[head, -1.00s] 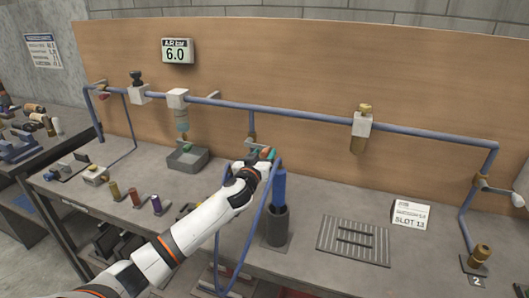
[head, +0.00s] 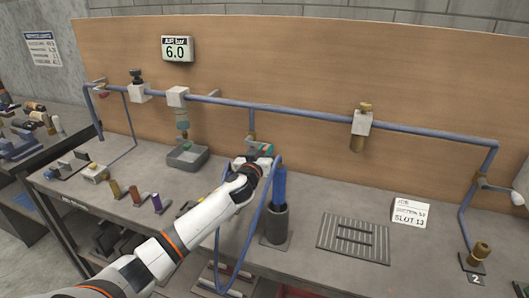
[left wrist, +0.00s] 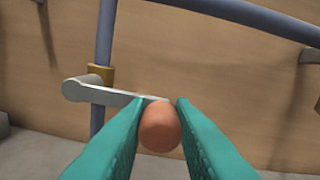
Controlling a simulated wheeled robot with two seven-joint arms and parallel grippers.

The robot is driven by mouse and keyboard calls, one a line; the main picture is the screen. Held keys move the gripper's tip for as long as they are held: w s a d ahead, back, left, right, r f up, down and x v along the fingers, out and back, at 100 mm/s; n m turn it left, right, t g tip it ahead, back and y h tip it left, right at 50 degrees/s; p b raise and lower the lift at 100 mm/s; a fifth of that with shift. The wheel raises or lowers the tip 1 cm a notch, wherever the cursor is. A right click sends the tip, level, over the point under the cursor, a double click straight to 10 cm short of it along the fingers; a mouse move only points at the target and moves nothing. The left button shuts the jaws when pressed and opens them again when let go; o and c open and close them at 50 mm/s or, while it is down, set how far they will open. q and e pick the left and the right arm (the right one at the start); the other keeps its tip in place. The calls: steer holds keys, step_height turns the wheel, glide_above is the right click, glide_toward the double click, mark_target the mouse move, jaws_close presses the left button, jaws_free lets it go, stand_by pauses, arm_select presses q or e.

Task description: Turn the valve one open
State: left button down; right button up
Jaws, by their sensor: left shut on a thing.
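The middle valve has a brass body (head: 252,136) on a short blue pipe dropping from the long pipe along the board. In the left wrist view its brass body (left wrist: 100,75) carries a grey lever (left wrist: 110,95) that points across the pipe, to the right. An orange-red knob (left wrist: 160,126) at the lever's end sits between the teal fingers. My left gripper (head: 263,151) is shut on this knob; in the left wrist view the fingers (left wrist: 160,120) touch it on both sides. In the head view the gripper hides the knob. My right gripper is not in view.
Other valves stand at the left (head: 98,83) and right (head: 479,180) ends of the pipe. A blue cylinder in a dark holder (head: 276,222) and a hose loop are close to my left gripper. A slotted plate (head: 353,240) lies right.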

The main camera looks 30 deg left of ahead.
arm_select(q)
steer(key=shift+r, duration=0.1)
steer(key=n, duration=0.1)
steer(key=r+n, duration=0.1)
steer(key=shift+a+r+n+p, duration=0.1)
steer(key=shift+r+n+p, duration=0.2)
steer(key=shift+p, duration=0.1)
steer(key=shift+a+r+n+p, duration=0.2)
steer(key=shift+r+n+p, duration=0.35)
steer(key=shift+n, duration=0.35)
steer(key=s+a+r+n+p, duration=0.1)
steer(key=a+r+n+p, duration=0.3)
steer(key=n, duration=0.9)
steer(key=shift+s+a+r+n+p, duration=0.15)
steer(key=shift+s+a+n+p, duration=0.2)
steer(key=shift+a+p, duration=0.95)
steer(key=shift+a, duration=0.2)
steer(key=c, duration=1.2)
jaws_free()
steer(key=shift+c, duration=0.2)
steer(key=shift+s, duration=0.1)
